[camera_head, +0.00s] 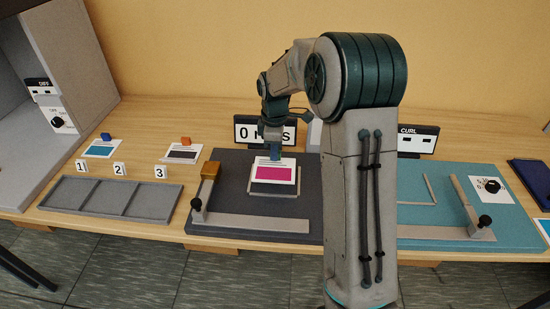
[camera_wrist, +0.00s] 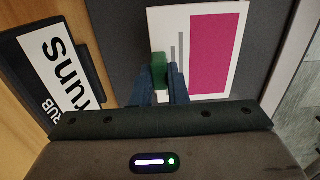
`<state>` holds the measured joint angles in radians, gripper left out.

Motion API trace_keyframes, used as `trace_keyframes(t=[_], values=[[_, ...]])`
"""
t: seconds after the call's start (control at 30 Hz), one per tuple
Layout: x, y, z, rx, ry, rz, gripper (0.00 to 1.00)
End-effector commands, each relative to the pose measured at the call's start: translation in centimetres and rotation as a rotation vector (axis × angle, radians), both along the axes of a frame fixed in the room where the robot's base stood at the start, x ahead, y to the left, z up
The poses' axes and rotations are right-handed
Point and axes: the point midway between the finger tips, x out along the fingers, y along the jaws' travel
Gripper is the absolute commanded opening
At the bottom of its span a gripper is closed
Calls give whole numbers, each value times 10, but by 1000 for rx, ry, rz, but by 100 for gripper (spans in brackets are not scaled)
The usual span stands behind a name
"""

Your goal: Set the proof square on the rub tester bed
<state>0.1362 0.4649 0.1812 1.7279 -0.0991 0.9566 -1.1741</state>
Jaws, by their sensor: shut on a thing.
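The proof square (camera_head: 273,174) is a white card with a magenta block and a green tab; it also fills the upper middle of the wrist view (camera_wrist: 212,50). My gripper (camera_head: 270,150) is shut on the green tab (camera_wrist: 159,70), with a finger on each side in the wrist view (camera_wrist: 159,88). The rub tester (camera_head: 250,208) is a dark grey base with a pale rail at its front. Its bed (camera_head: 274,189) shows as a pale-edged dark square below the card, which covers most of it. I cannot tell whether the card touches the bed.
A "0 runs" sign (camera_head: 248,132) stands behind the tester. An orange block (camera_head: 211,169) tops the arm at its left. A numbered grey tray (camera_head: 112,197) and two other cards (camera_head: 183,153) lie left. The teal curl station (camera_head: 445,185) is right, partly behind my arm.

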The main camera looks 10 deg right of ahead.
Motion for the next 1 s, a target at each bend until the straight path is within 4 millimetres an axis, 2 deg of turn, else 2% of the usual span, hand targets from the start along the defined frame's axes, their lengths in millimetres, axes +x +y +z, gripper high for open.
trace_keyframes(t=[0.23, 0.67, 0.7, 0.77, 1.0], values=[[-1, 0, -34, 0, 3, -1, 0], [-1, 0, -42, 1, 2, -1, 0], [-1, -1, -41, 0, 1, -1, 22], [-1, 0, -41, 1, 2, -1, 35], [-1, 0, -41, 1, 2, -1, 35]])
